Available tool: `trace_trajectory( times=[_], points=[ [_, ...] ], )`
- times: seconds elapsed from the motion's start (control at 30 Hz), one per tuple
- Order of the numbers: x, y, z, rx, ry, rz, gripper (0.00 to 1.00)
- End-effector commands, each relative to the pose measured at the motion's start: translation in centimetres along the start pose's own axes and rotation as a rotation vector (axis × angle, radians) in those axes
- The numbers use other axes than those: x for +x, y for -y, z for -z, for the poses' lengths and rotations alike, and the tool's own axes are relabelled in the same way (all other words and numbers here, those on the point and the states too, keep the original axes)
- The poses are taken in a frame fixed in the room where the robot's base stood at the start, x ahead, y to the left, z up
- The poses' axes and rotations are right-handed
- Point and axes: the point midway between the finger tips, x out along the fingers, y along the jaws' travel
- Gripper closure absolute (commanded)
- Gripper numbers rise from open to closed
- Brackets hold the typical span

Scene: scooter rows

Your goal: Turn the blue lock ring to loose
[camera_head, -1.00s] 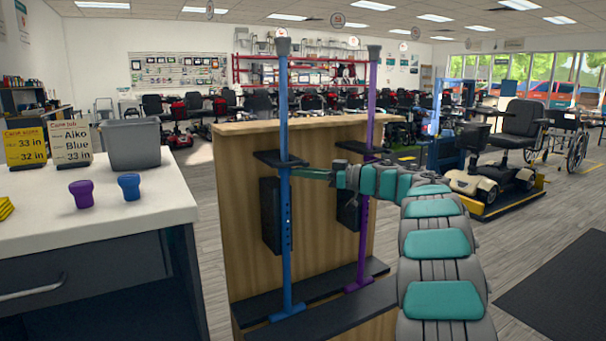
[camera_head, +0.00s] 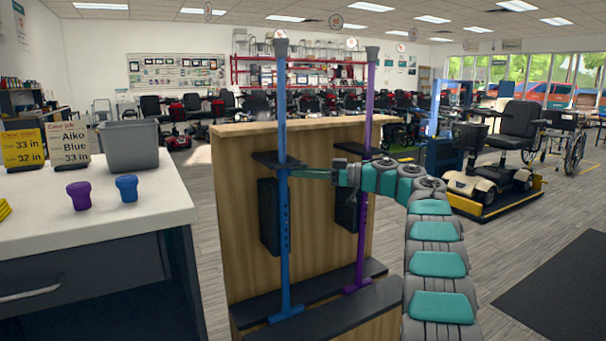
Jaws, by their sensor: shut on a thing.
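The blue cane (camera_head: 283,110) stands upright in the wooden stand, its foot on the dark lower shelf. My gripper (camera_head: 291,173) reaches in from the right and is shut at the blue cane, just below the dark upper bracket (camera_head: 278,160). The blue lock ring is at this height but too small and covered to make out clearly, so its turn position cannot be read. The purple cane (camera_head: 369,100) stands to the right, partly behind my arm. A card (camera_head: 75,147) on the counter reads Aiko, Blue, 33 in.
The wooden stand (camera_head: 235,215) backs both canes. The white counter (camera_head: 110,225) at left holds a grey bin (camera_head: 130,147), a purple cap (camera_head: 79,195), a blue cap (camera_head: 127,187) and a yellow card (camera_head: 23,150). A scooter (camera_head: 497,165) stands at right. Floor is open at far right.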

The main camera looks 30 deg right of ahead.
Motion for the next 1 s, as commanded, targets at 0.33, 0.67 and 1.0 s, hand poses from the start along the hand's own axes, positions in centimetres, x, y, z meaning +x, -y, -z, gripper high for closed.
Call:
trace_trajectory(
  times=[0.33,0.67,1.0],
  points=[
    [0.03,-0.01,-0.03,0.0,0.001,0.001,1.0],
    [0.02,0.0,0.01,-0.001,0.0,0.001,0.5],
    [-0.29,-0.01,0.03,-0.001,0.0,0.001,0.5]
  ],
)
